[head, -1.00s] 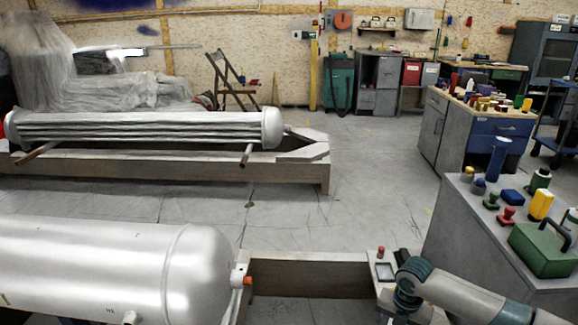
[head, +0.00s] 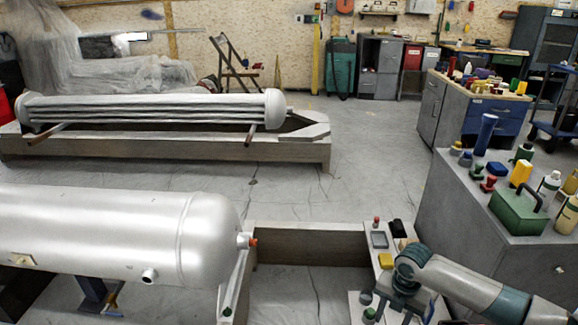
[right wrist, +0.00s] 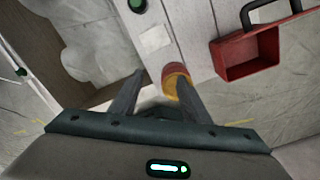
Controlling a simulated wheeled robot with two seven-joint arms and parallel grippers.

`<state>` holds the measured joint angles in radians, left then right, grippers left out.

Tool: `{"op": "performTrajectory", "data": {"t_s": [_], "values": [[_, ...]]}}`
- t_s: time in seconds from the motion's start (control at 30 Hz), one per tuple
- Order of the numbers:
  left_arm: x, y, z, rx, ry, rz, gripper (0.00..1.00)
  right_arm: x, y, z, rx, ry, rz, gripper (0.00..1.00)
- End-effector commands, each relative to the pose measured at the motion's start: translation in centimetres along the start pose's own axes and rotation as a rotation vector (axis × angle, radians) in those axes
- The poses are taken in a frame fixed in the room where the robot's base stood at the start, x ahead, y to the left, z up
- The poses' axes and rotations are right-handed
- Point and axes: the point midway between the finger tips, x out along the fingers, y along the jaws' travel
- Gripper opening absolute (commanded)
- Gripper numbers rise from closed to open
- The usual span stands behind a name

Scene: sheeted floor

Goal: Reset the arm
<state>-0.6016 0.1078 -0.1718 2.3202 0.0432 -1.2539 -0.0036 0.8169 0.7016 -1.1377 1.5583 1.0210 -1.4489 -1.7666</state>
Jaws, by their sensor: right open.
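My right arm (head: 455,285) comes in from the lower right in the head view, over a narrow grey ledge. In the right wrist view my right gripper (right wrist: 160,82) has its two dark fingers spread apart. A small yellow and red object (right wrist: 175,82) shows beside the right-hand fingertip. I cannot tell whether they touch. No held object is visible. My left arm and left gripper are not in view.
A red open box with a dark handle (right wrist: 258,55) and a dark green round item (right wrist: 137,5) lie near the gripper. A silver tank (head: 110,240) is at left. A cabinet with a green toolbox (head: 518,212) stands at right. Floor (head: 370,150) between is clear.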

Motion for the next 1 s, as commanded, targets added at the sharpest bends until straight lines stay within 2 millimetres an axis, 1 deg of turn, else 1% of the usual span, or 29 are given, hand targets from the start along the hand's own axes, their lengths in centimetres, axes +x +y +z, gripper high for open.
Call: {"op": "performTrajectory", "data": {"t_s": [0.27, 0.57, 0.67, 0.8, 0.9, 1.0], "values": [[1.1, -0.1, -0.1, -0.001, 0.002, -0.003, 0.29, 1.3, 1.6, -0.9, 0.103, -0.004, 0.057, 0.43], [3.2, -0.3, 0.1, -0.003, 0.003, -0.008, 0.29, 4.0, 4.3, -3.0, 0.325, 0.006, 0.168, 0.43], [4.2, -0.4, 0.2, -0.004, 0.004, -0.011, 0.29, 5.2, 5.4, -4.2, 0.444, 0.018, 0.221, 0.43], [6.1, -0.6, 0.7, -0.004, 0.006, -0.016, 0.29, 7.7, 6.6, -6.6, 0.685, 0.052, 0.312, 0.43], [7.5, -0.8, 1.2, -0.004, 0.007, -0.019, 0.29, 9.6, 6.8, -8.4, 0.876, 0.082, 0.372, 0.43], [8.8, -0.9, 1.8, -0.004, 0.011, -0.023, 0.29, 11.4, 6.3, -10.4, 1.071, 0.114, 0.422, 0.43]]}}
